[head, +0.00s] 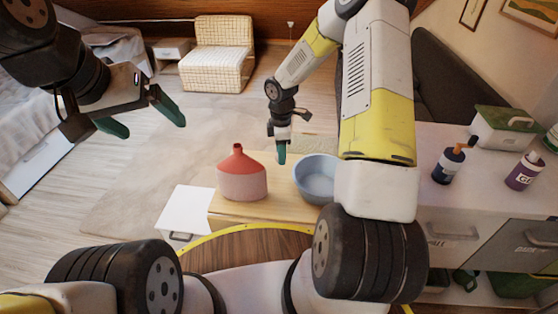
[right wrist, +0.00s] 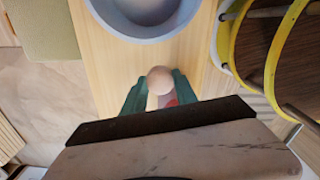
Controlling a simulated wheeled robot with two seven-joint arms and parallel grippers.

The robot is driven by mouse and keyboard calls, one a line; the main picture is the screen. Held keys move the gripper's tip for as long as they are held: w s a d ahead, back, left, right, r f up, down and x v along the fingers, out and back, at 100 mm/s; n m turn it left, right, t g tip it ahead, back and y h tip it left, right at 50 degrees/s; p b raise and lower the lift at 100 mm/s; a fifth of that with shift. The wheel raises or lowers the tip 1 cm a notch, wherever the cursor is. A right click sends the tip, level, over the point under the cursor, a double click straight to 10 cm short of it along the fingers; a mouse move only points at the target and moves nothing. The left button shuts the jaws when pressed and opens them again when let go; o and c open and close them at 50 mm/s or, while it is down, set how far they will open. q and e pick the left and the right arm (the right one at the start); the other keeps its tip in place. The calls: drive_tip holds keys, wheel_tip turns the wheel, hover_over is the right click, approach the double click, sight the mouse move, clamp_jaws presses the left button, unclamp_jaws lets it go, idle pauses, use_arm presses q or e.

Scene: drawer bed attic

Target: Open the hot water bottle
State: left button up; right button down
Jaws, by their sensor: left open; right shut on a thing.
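The hot water bottle (head: 241,177), red on top and pink below, stands upright on the wooden table. Its short red neck (head: 238,148) points up, and no cap shows on it. My right gripper (head: 281,155) is over the table, to the right of the bottle and apart from it. In the right wrist view its green fingers are shut on a small round beige stopper (right wrist: 160,80), with a bit of red and pink below it. My left gripper (head: 143,118) is open and empty in the air, left of and above the bottle in the picture.
A blue-grey bowl (head: 318,180) stands on the wooden table (head: 240,210) right of the bottle, close to my right gripper. A white drawer unit (head: 195,207) is at the left. Bottles (head: 448,163) and a box (head: 503,130) stand on the right counter.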

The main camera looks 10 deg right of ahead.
wheel_tip(320, 180, down, 6)
drive_tip(key=r+n, duration=0.1)
drive_tip(key=n, duration=0.9)
approach(278, 193)
wheel_tip(278, 193, down, 7)
drive_tip(key=shift+r, duration=0.15)
drive_tip(key=c, duration=1)
unclamp_jaws()
drive_tip(key=shift+o, duration=0.2)
